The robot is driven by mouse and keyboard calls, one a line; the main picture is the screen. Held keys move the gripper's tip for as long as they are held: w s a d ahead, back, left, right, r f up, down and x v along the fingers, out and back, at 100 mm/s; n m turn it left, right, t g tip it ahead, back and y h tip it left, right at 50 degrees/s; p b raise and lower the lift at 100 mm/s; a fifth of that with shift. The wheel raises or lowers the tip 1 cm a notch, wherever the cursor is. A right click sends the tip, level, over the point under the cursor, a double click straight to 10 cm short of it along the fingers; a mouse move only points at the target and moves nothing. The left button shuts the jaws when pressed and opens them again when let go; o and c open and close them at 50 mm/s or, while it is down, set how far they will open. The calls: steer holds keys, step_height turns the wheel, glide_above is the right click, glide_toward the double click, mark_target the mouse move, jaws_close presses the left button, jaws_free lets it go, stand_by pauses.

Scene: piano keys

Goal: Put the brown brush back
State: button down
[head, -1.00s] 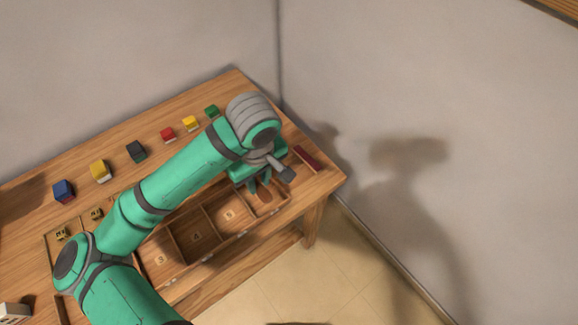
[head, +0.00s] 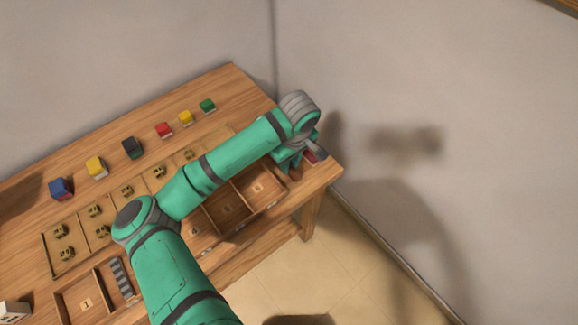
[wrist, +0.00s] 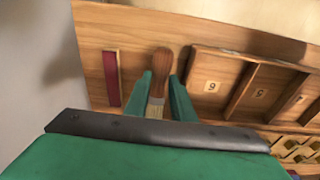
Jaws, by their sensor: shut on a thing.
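The brown brush (wrist: 161,62) shows in the wrist view, its rounded brown end pointing away from me and a paler section between my fingers. My gripper (wrist: 159,88) is shut on it, with one green finger on each side. In the head view my gripper (head: 288,163) is at the right end of the table, beside the tray's last compartment, and the brush is hidden there. In the wrist view the brush is between a dark red bar (wrist: 111,78) and the compartment marked 6 (wrist: 217,72). I cannot tell whether the brush touches the table.
The wooden table (head: 235,80) carries several coloured blocks along the back, such as a green one (head: 207,105). The tray has numbered compartments, one with a grey striped piece (head: 121,278). Small brass-coloured pieces (head: 61,230) sit in a shallow rack. The wall is close on the right.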

steer(key=shift+a+f, duration=0.2)
steer(key=shift+f, duration=0.8)
steer(key=c, duration=1.5)
jaws_free()
